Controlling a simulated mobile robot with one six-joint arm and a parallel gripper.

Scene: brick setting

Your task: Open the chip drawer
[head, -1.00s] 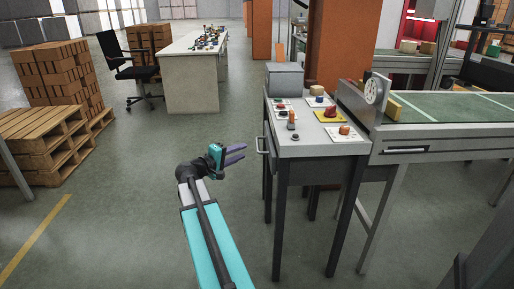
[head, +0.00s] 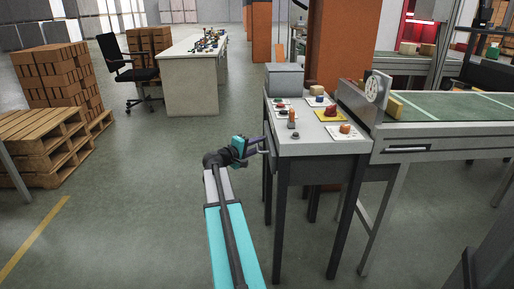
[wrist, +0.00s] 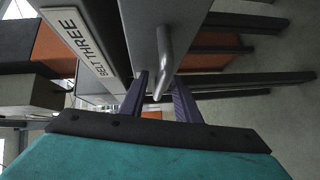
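The chip drawer is in the left side of the grey work table (head: 315,146); a pale bar handle (head: 264,139) stands out from that side. In the wrist view the handle (wrist: 164,60) comes out of a grey drawer front (wrist: 150,30). My gripper (head: 258,147) is at the handle in the head view. In the wrist view my gripper (wrist: 159,97) has its two purple fingers apart, with the near end of the handle between them and a gap on each side. The drawer front looks flush with the table side.
Small trays with coloured pieces and a grey box (head: 285,79) stand on the table top. A sign reading BELT THREE (wrist: 80,42) is beside the drawer front. A conveyor (head: 450,108) adjoins at right. The floor to the left is clear up to the pallets (head: 50,135).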

